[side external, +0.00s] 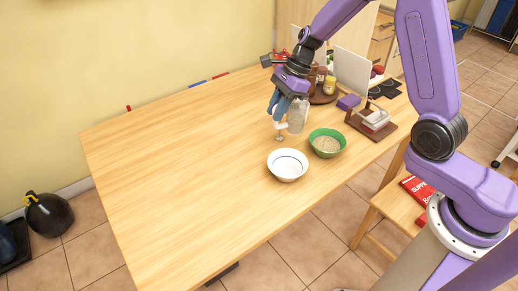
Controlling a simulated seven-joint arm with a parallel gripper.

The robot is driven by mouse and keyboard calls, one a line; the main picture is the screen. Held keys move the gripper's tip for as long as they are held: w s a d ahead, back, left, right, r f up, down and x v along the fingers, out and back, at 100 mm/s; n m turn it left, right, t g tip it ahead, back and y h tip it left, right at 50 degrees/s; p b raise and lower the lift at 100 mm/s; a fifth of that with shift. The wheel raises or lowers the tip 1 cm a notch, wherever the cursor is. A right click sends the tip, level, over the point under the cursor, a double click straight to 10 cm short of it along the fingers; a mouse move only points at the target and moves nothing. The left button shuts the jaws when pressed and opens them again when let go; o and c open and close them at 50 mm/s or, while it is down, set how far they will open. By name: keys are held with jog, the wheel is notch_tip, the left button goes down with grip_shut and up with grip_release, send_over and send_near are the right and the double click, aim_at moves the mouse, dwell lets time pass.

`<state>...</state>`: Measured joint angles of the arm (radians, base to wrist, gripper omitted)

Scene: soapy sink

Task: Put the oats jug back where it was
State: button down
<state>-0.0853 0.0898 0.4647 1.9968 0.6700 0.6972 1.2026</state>
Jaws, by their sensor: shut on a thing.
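My gripper (279,122) points down over the back right part of the wooden table (170,170). Its blue fingers are shut on the oats jug (297,117), a clear, pale vessel just right of the fingers. The jug looks roughly upright; I cannot tell whether its base touches the table. Its contents are too small to make out, and the fingers hide part of its handle side. A green bowl (314,137) holding oats (327,144) stands right of and in front of the jug. A white bowl (288,174) with a blue ring inside stands nearer the front and looks empty.
A small round metallic thing (280,138) is below my fingers. The table's left half is clear.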

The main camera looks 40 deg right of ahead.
jog(key=s+a+f+n, duration=0.1)
jog(key=a+n, duration=0.1)
jog(key=a, duration=0.3)
jog(key=w+a+f, duration=0.2)
jog(key=w+f, duration=0.4)
jog(key=w+a+f, duration=0.2)
jog(key=w+f, duration=0.5)
jog(key=shift+a+g, duration=0.3)
jog(key=shift+a, duration=0.05)
jog(key=shift+f, duration=0.1)
jog(key=c, duration=1)
grip_release()
